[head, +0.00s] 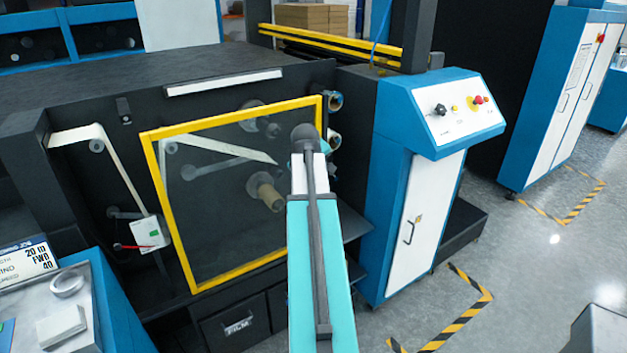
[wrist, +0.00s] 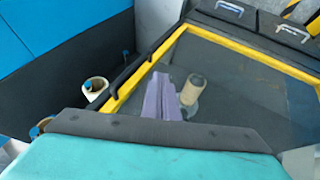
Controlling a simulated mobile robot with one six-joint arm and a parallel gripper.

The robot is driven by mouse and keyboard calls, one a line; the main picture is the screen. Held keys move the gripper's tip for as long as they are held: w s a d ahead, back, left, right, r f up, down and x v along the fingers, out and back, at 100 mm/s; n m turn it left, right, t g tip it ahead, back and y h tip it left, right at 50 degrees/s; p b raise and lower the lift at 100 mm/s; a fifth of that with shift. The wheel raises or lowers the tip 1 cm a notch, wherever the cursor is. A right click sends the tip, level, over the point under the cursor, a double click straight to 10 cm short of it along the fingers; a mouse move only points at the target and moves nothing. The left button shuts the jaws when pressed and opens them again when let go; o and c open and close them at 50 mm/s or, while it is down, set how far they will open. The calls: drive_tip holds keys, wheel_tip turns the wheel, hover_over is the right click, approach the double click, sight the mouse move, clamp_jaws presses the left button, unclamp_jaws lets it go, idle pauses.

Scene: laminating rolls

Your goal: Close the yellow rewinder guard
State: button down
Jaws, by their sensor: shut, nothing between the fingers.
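The yellow rewinder guard (head: 230,275) is a yellow frame around a clear dark pane, across the front of the black machine. Through the pane a brown core (head: 267,191) shows on its spindle. I cannot tell whether the guard sits flush. In the wrist view the yellow frame (wrist: 148,68) runs along the left and far sides of the pane. My gripper (wrist: 174,88) shows there as two pale lilac fingers, shut and empty, over the pane near the core. I cannot tell whether they touch it. In the head view my arm hides the gripper and the guard's right edge.
A blue and white control cabinet (head: 403,235) with a sloped button panel (head: 455,108) stands right of the guard. Roll ends (head: 334,138) protrude between them. A film drawer (head: 235,327) is below. A grey bench (head: 65,300) is at lower left.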

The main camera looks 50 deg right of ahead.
drive_tip(key=shift+b+v, duration=0.3)
drive_tip(key=shift+v, duration=1.65)
drive_tip(key=shift+a, duration=0.1)
